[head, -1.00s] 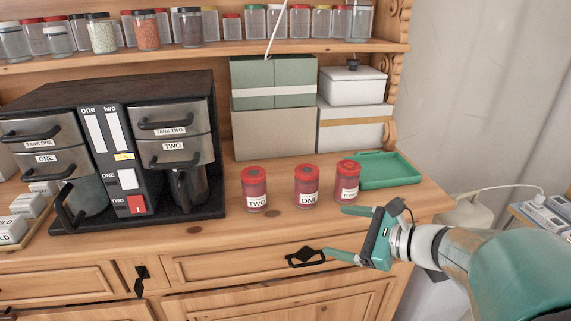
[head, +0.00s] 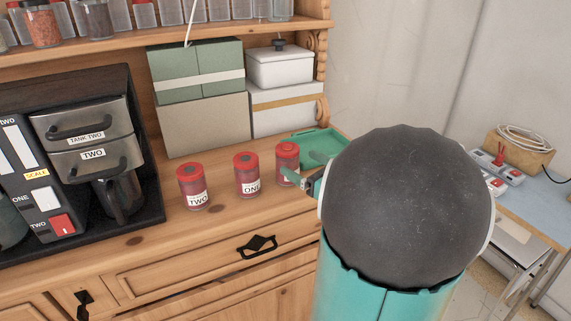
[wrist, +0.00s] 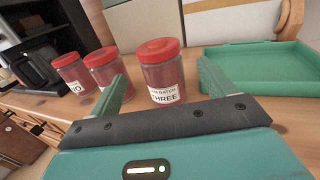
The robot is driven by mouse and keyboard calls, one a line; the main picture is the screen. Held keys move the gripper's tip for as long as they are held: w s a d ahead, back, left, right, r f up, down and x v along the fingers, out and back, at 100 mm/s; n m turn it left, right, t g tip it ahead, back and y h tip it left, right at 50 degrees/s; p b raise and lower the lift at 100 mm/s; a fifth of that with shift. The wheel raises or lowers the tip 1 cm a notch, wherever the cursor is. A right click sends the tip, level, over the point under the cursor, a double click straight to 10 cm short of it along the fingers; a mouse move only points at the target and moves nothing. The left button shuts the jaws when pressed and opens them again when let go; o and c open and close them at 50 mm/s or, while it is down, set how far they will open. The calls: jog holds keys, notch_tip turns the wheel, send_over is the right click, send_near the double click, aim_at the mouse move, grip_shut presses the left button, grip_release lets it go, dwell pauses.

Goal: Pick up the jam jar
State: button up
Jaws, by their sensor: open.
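Three red-lidded jars of red content stand upright in a row on the wooden dresser top. The jar labelled TWO (head: 192,187) is at the left, the jar labelled ONE (head: 246,175) in the middle. The third jar (head: 287,160) is at the right; in the wrist view this jar (wrist: 162,75) reads BATCH THREE. My gripper (wrist: 163,82) is open, with its green fingers on either side of that third jar in the picture. I cannot tell how far between them the jar is. In the head view my arm hides much of my gripper (head: 305,164).
A green tray (wrist: 262,85) lies right of the third jar, close to my right finger. Stacked boxes (head: 206,125) stand behind the jars, and a black coffee machine (head: 70,140) stands at left. A shelf of jars runs above.

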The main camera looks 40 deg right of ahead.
aim_at(288, 148)
jog(key=w, duration=0.6)
jog(key=shift+r, duration=0.1)
jog(key=shift+c, duration=0.2)
jog(key=c, duration=1.3)
jog(key=shift+r, duration=0.15)
jog(key=shift+r, duration=0.55)
jog(key=s+a+r, duration=0.1)
jog(key=s+r, duration=0.3)
jog(key=s+a+r, duration=0.2)
jog(key=s+r, duration=0.2)
jog(key=s+a+r, duration=0.2)
jog(key=s+r, duration=0.1)
jog(key=s, duration=0.1)
jog(key=shift+s+a+r, duration=0.25)
jog(key=shift+r, duration=0.15)
